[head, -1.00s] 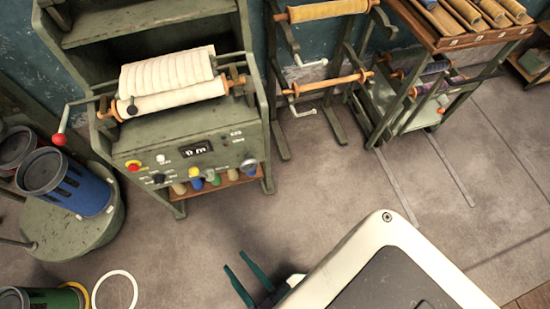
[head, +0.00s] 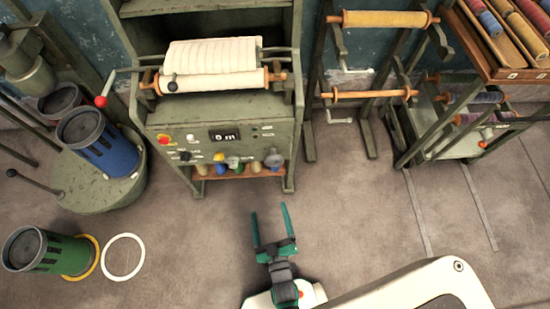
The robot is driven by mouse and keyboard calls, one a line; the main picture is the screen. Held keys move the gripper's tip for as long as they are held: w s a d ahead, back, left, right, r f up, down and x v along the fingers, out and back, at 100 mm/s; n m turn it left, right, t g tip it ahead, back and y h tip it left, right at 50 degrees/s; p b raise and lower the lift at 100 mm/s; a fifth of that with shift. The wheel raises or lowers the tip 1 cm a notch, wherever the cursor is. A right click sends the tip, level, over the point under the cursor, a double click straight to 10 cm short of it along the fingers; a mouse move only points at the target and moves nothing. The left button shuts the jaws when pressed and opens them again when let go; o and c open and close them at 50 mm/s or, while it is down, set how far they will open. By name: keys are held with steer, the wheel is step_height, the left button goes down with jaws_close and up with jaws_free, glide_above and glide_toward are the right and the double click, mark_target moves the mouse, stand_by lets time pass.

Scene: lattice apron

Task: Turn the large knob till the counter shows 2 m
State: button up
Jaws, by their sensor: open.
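The green-grey winding machine (head: 150,118) stands against the wall, with cream cloth rolls (head: 212,65) on top. Its dark counter display (head: 225,134) appears to read 0 m. A large grey knob (head: 273,158) seems to sit at the lower right of the front panel; its pointer is too small to read. A smaller black knob (head: 185,155) is at the lower left. My gripper (head: 270,210) is open and empty, its two green fingers apart and pointing toward the machine. In the picture it is below the large knob, touching nothing.
Several coloured cones stand on a low shelf (head: 240,174) under the panel. A blue canister (head: 108,152) on a round stand and a green canister (head: 50,251) are at left. Racks and a trolley (head: 455,147) are at right. The floor (head: 345,215) between is clear.

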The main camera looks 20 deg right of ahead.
mark_target(274, 164)
steer(key=w+d+f+h, duration=0.1)
steer(key=w+d+f, duration=0.1)
steer(key=w, duration=0.6)
steer(key=w+d+f, duration=0.3)
steer(key=w+d, duration=0.1)
steer(key=w, duration=0.3)
steer(key=w+d+f+n+h, duration=0.1)
steer(key=w+d, duration=0.3)
steer(key=w, duration=0.4)
steer(key=shift+w+d+f+t+h, duration=0.1)
steer(key=shift+w+f+t+h, duration=0.25)
steer(key=shift+f, duration=0.3)
steer(key=c, duration=1.1)
steer(key=shift+o, duration=0.2)
